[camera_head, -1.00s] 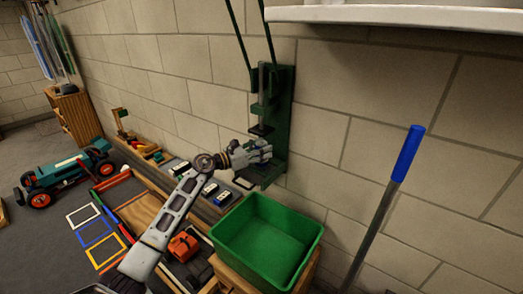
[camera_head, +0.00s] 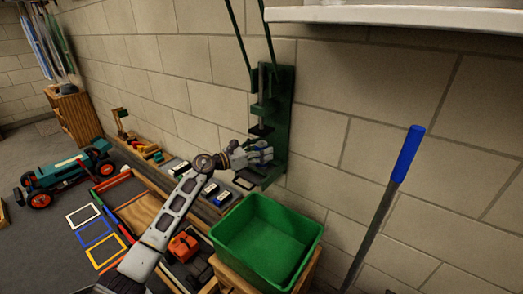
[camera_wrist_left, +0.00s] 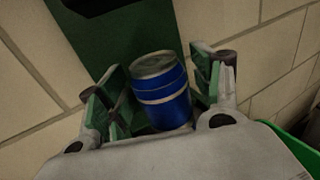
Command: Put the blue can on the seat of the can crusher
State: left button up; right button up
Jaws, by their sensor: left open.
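The green can crusher (camera_head: 283,110) is fixed upright to the block wall, with its seat low on it. My left gripper (camera_head: 262,153) is at the seat, below the crusher's press part. In the left wrist view the blue can (camera_wrist_left: 160,92), with pale bands and a greenish-grey top, stands slightly tilted between the fingers of my left gripper (camera_wrist_left: 160,95). The fingers are open, with a gap visible beside the can. The can's base is hidden by the gripper, so whether it rests on the seat is not clear. My right gripper is not in view.
A green bin (camera_head: 266,240) stands on a wooden box below the crusher. A blue-handled pole (camera_head: 406,155) leans at the right. A white shelf (camera_head: 400,16) juts out above. A teal toy car (camera_head: 68,172) and low trays lie at the left.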

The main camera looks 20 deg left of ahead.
pick_arm(q)
jog(key=v, duration=0.8)
jog(key=shift+s+a+f+p, duration=0.1)
jog(key=shift+a+p, duration=0.1)
jog(key=shift+p, duration=0.2)
jog(key=shift+v, duration=1.55)
jog(key=shift+s+a, duration=0.1)
jog(key=shift+s, duration=0.05)
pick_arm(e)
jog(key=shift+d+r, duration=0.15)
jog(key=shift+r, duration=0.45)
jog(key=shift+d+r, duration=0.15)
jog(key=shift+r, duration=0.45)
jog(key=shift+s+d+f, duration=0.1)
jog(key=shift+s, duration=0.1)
